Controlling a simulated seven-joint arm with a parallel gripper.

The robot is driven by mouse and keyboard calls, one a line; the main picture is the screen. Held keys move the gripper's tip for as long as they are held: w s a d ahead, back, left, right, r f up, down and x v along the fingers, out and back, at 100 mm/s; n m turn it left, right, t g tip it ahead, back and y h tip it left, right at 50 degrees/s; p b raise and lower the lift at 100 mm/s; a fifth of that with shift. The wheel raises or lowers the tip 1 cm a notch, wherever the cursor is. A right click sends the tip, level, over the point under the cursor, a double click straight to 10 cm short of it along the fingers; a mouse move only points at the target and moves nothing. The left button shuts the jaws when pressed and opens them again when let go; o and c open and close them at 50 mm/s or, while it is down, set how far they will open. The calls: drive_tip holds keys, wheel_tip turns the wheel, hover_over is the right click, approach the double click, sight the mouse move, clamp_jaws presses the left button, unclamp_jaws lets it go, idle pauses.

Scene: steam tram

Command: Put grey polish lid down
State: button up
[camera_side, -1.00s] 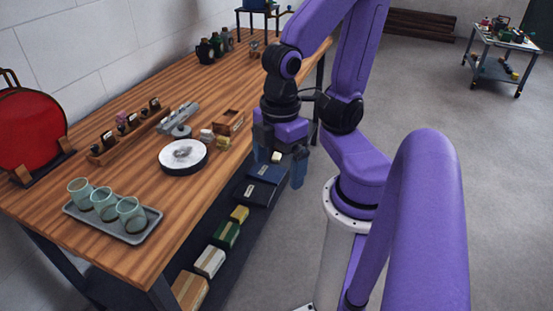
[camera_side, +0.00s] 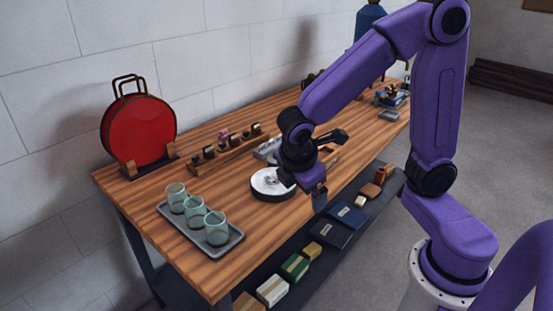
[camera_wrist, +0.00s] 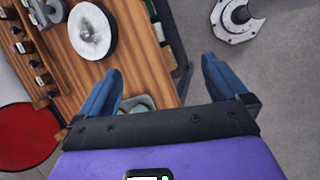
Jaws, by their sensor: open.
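My gripper (camera_wrist: 160,85) is open and empty in the wrist view, its two blue fingers spread wide. In the side view my gripper (camera_side: 306,190) is over the table's front edge, beside the round disc. The disc (camera_side: 268,182) has a pale top with grey marks and a dark rim. It lies flat on the table, partly behind my gripper there. In the wrist view the disc (camera_wrist: 92,30) is ahead and left of the fingers, clear of them. I cannot make out for certain which thing is the grey polish lid.
A grey tray (camera_side: 222,247) with several green glasses stands at the table's front left. A red round case (camera_side: 139,130) stands behind it. A wooden rack (camera_side: 225,153) of small bottles is at the back. Boxes (camera_side: 295,266) lie on the lower shelf. Bare wood (camera_side: 190,255) shows around the tray.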

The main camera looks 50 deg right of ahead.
drive_tip(key=w+d+f+n+h, duration=0.1)
drive_tip(key=w+f+h, duration=0.1)
drive_tip(key=w, duration=0.5)
drive_tip(key=w+d+f+n+h, duration=0.1)
drive_tip(key=w+h, duration=0.1)
drive_tip(key=w, duration=0.5)
drive_tip(key=n+t+h, duration=0.2)
drive_tip(key=n+h, duration=0.2)
drive_tip(key=h, duration=0.1)
approach(274, 160)
drive_tip(key=d, duration=0.1)
drive_tip(key=w+d, duration=0.1)
drive_tip(key=d, duration=0.2)
drive_tip(key=shift+w+r, duration=0.3)
drive_tip(key=shift+w, duration=0.05)
drive_tip(key=shift+s+x, duration=0.15)
drive_tip(key=shift+x, duration=1.25)
drive_tip(key=shift+s+x, duration=0.15)
drive_tip(key=shift+x, duration=1.25)
drive_tip(key=c, duration=1.1)
drive_tip(key=shift+c, duration=0.6)
